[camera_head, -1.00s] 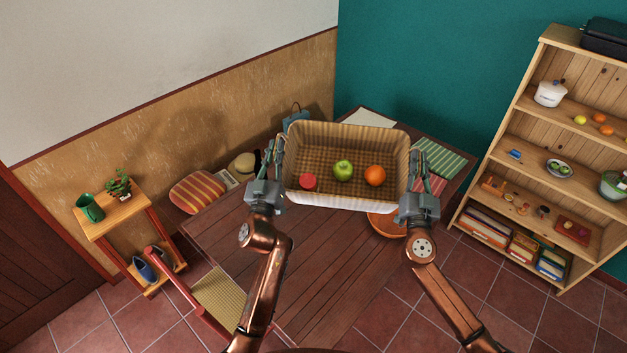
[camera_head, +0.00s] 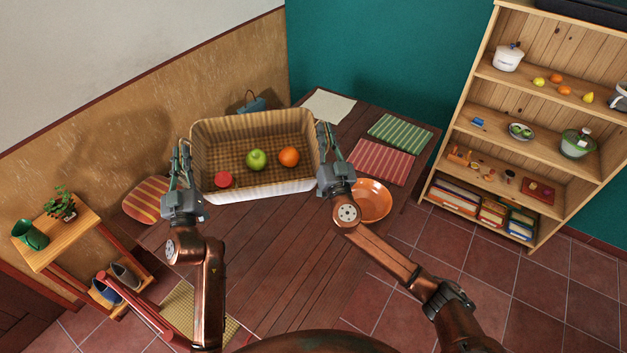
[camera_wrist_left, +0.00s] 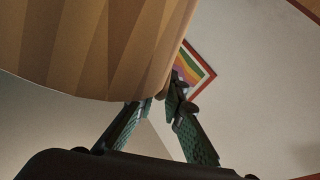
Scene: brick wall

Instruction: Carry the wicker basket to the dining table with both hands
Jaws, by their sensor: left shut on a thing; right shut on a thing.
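The wicker basket (camera_head: 250,190) is held level between my two grippers, over the far part of the brown dining table (camera_head: 290,245). It holds a green apple (camera_head: 256,160), an orange (camera_head: 289,156) and a red item (camera_head: 223,180). My left gripper (camera_head: 182,155) is shut on its left end wall, and my right gripper (camera_head: 325,138) is shut on its right end wall. In the left wrist view the basket's side (camera_wrist_left: 90,45) fills the upper left, beside the fingertips (camera_wrist_left: 165,95). I cannot tell whether the basket's underside touches the table.
On the table lie an orange bowl (camera_head: 371,202), a red striped mat (camera_head: 383,162), a green striped mat (camera_head: 400,133) and a pale cloth (camera_head: 328,106). A loaded shelf unit (camera_head: 490,120) stands right.

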